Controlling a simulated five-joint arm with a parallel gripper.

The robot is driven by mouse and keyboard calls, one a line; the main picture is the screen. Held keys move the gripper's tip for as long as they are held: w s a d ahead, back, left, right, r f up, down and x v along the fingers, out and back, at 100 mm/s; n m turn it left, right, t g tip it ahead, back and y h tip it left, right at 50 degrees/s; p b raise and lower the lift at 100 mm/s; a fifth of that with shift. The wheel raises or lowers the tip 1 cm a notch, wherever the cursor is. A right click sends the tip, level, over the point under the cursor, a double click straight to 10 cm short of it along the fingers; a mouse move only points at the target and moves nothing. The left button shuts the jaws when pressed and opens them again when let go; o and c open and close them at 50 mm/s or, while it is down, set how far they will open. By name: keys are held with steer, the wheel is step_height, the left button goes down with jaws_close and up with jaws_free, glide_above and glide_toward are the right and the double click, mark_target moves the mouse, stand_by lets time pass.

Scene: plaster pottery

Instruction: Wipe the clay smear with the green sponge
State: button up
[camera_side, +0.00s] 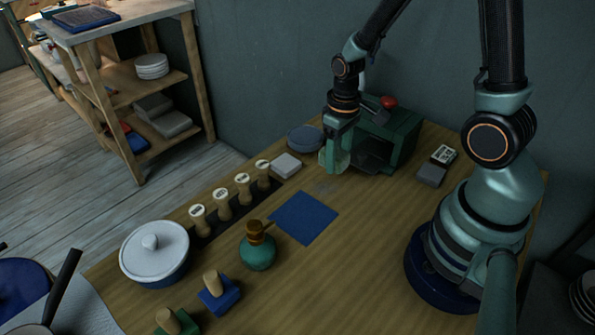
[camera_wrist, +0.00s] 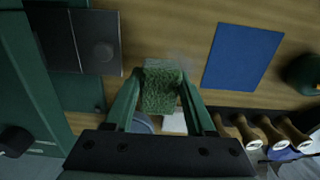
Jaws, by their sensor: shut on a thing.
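My gripper (camera_side: 334,165) points down over the back middle of the wooden table, beside the green machine. In the wrist view my gripper (camera_wrist: 160,92) is shut on the green sponge (camera_wrist: 160,88), which sits between both fingers. In the side view the sponge is mostly hidden by the fingers. The clay smear (camera_side: 325,187) is a faint greyish patch on the table, just in front of and below my gripper. It also shows dimly in the wrist view (camera_wrist: 184,60), beside the sponge's upper right. I cannot tell whether the sponge touches the table.
A green machine (camera_side: 398,130) with a red knob stands close right of my gripper. A blue mat (camera_side: 303,218) lies in front-left. A pale block (camera_side: 286,166), a grey disc (camera_side: 305,137) and several wooden-handled tools (camera_side: 222,205) are leftward.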

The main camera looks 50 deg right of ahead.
mark_target(335, 181)
step_height(335, 181, down, 3)
steer(key=shift+f, duration=0.85)
steer(key=shift+a+r, duration=0.15)
steer(key=shift+a, duration=0.35)
steer(key=shift+c, duration=0.7)
steer(key=shift+a, duration=3.25)
steer(key=shift+d, duration=3.9)
steer(key=shift+s+a, duration=0.15)
steer(key=shift+a, duration=3.75)
steer(key=shift+d, duration=3.8)
steer(key=shift+r, duration=4.05)
